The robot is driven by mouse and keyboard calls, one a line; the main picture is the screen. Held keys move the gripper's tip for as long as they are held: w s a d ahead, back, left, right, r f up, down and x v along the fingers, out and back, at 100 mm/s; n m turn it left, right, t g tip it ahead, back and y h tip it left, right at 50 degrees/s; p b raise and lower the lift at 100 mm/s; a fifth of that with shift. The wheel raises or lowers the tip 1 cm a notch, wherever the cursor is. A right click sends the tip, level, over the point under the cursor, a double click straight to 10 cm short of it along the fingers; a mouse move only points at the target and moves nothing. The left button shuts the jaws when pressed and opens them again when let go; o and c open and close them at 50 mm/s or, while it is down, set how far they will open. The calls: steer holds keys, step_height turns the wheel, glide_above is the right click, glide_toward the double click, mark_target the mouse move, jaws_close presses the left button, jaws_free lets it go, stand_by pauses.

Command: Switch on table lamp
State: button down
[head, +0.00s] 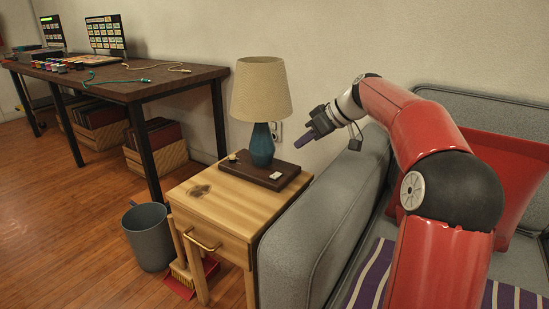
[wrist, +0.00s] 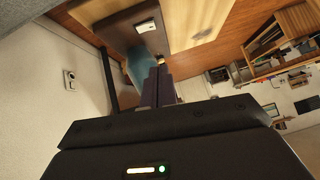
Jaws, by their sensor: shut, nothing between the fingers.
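The table lamp has a beige shade (head: 261,88) and a teal body (head: 262,146). It stands upright on a dark brown base board (head: 254,172) on the wooden side table. The shade shows no clear glow. A small white switch (head: 276,175) lies on the front right of the board; it also shows in the wrist view (wrist: 145,26). A small light knob (head: 233,157) is on the board's left. My gripper (head: 304,139) is shut and empty, right of the lamp body and above the board, apart from the switch. In the wrist view its fingers (wrist: 158,80) overlap the teal body.
The wooden side table (head: 214,212) stands against the grey sofa's armrest (head: 325,215), below my arm. A wall outlet (head: 276,131) is behind the lamp. A grey bin (head: 148,236) and a red dustpan (head: 180,284) are on the floor. A dark desk (head: 130,88) stands left.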

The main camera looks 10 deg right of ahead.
steer(key=shift+w+d+r, duration=0.1)
steer(key=shift+w+d, duration=0.15)
steer(key=shift+w, duration=0.15)
steer(key=b, duration=0.1)
glide_above(276, 175)
steer(key=s+d, duration=0.1)
steer(key=s, duration=0.1)
steer(key=f, duration=0.7)
steer(key=shift+w, duration=0.25)
steer(key=shift+s+a+f+b, duration=0.15)
steer(key=shift+f+b, duration=0.35)
steer(key=shift+f, duration=1.5)
